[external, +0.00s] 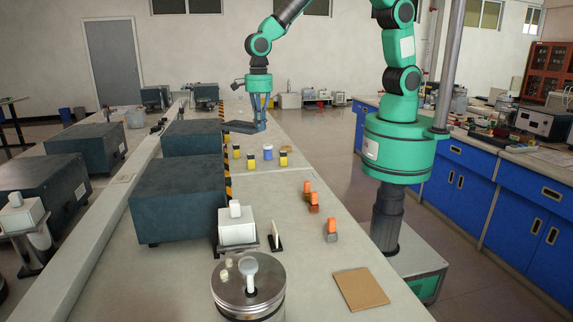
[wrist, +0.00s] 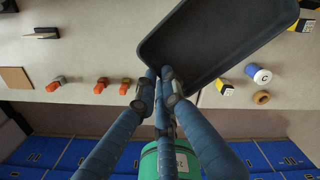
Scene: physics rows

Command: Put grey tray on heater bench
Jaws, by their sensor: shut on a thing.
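The grey tray (wrist: 222,40) is dark, shallow and rounded at the corners. In the external view the tray (external: 240,127) looks level, beside the dark boxes on the long bench (external: 290,215). My gripper (wrist: 160,84) is shut on the tray's near corner; the gripper (external: 260,122) also shows in the external view, its blue fingers pointing down. The tray appears held above the bench, but the exact gap is unclear. No surface is plainly marked as the heater bench.
Dark boxes (external: 180,200) line the bench's left side. Yellow-black blocks (external: 251,161), a blue-white jar (external: 267,152), orange-topped pieces (external: 331,230), a brown square (external: 361,289) and a metal pot (external: 248,295) stand on it. Bare bench lies between them.

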